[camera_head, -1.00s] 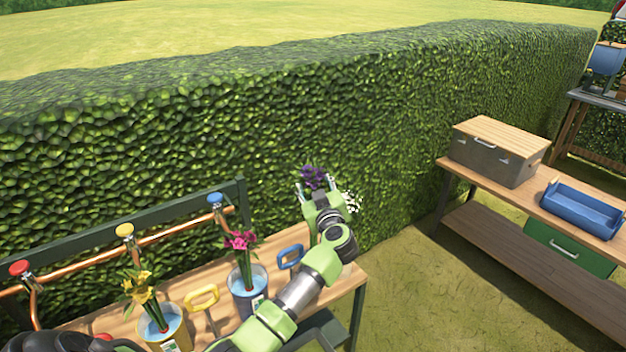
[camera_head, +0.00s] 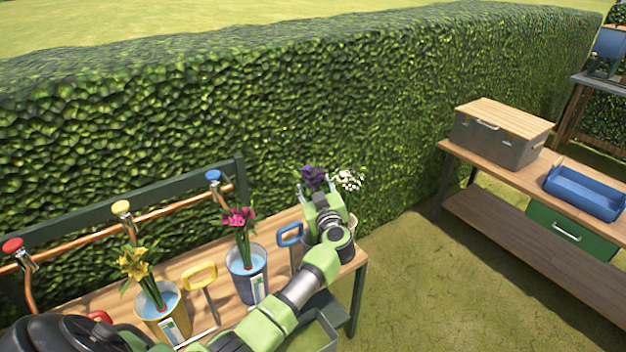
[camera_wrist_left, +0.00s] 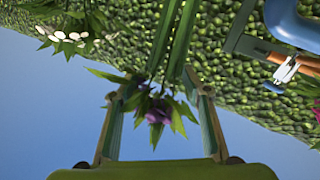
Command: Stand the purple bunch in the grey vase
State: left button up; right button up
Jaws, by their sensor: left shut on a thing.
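The purple bunch (camera_head: 312,178) has dark purple blooms and green leaves. My left gripper (camera_head: 316,190) is shut on it above the right end of the bench. In the left wrist view, a purple bloom (camera_wrist_left: 158,112) and long green stems (camera_wrist_left: 178,40) show between the fingers of the left gripper (camera_wrist_left: 160,95). I cannot make out the grey vase for certain; my left arm covers much of that end of the bench. I cannot tell whether the stems are in anything. My right gripper is not in view.
White flowers (camera_head: 347,179) stand close right of my left gripper. A blue vase (camera_head: 247,276) holds pink flowers, and a yellow vase (camera_head: 160,312) holds yellow ones. A pipe with coloured taps (camera_head: 122,208) runs behind them. A hedge (camera_head: 250,130) stands behind.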

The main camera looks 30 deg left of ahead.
pick_arm(q)
jog(key=shift+f+b, duration=0.85)
jog(key=shift+f, duration=1.05)
jog(key=o, duration=1.8)
jog(key=shift+s+d, duration=0.1)
jog(key=v, duration=1.1)
jog(key=shift+s+d, duration=0.3)
